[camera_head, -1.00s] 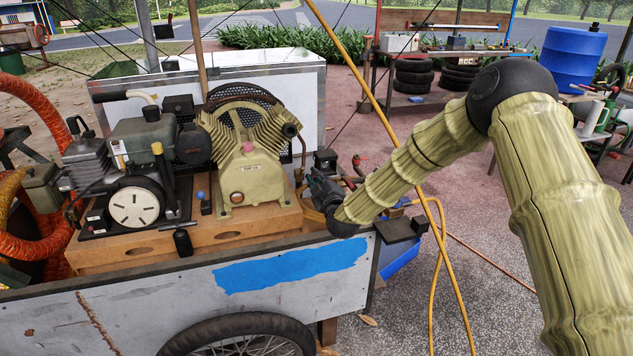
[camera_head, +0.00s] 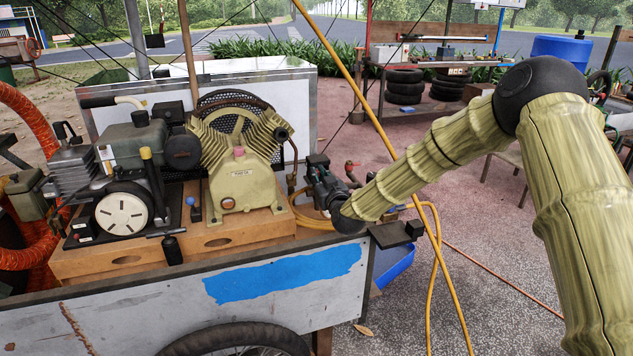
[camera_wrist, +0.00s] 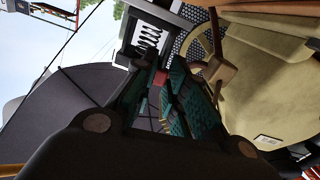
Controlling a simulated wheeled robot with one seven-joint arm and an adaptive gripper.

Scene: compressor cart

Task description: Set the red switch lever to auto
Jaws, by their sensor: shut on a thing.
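The red switch lever (camera_wrist: 160,78) shows as a small red piece between the fingertips of my gripper (camera_wrist: 161,86) in the wrist view. My gripper is shut on it; the fingers hide most of the lever, and its setting cannot be read. In the head view my gripper (camera_head: 326,186) is at the right end of the compressor, against a small dark box (camera_head: 318,160) that looks like the switch housing. The lever itself is hidden there.
The tan compressor pump (camera_head: 240,178) and the engine (camera_head: 124,205) stand on a wooden base (camera_head: 215,242) on the cart. A yellow hose (camera_head: 433,285) hangs at the cart's right side. A slanted yellow pole (camera_head: 360,95) crosses behind my arm.

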